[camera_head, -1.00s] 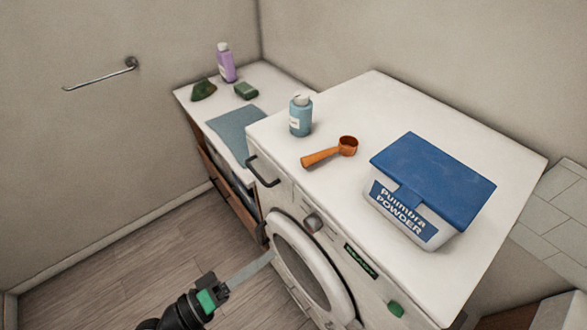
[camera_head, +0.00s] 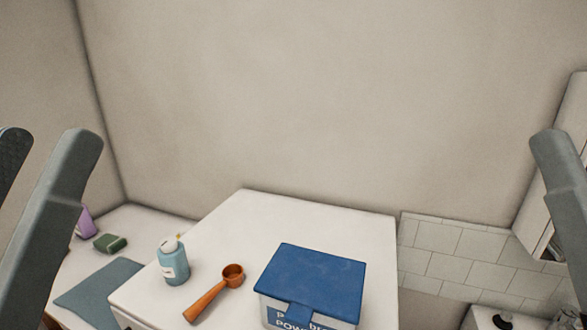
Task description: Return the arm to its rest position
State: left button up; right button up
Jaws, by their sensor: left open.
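My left gripper (camera_head: 46,140) stands upright at the left edge with its two grey fingers apart and nothing between them. My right gripper (camera_head: 560,170) shows only as one grey finger at the right edge, so its opening cannot be judged. Both are raised in front of the camera, and the rest of both arms is out of view.
A white washing machine top (camera_head: 240,225) carries a blue-lidded powder box (camera_head: 310,280), an orange scoop (camera_head: 215,290) and a teal bottle (camera_head: 173,262). A green sponge (camera_head: 110,243), blue cloth (camera_head: 98,288) and partly hidden purple bottle (camera_head: 84,222) sit left. Wall tiles (camera_head: 460,240) are right.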

pick_arm(q)
jog(key=a+r+n+y+p, duration=0.25)
jog(key=r+y+p, duration=0.25)
jog(key=r+p, duration=2.4)
pick_arm(e)
notch_tip(320, 180, up, 29)
pick_arm(q)
notch_tip(320, 180, down, 19)
jog(key=b, duration=1.9)
jog(key=shift+w+a+m+t, duration=0.15)
jog(key=shift+a+m+t, duration=0.1)
jog(key=shift+m+t, duration=0.2)
pick_arm(e)
notch_tip(320, 180, down, 19)
pick_arm(q)
jog(key=shift+f, duration=0.1)
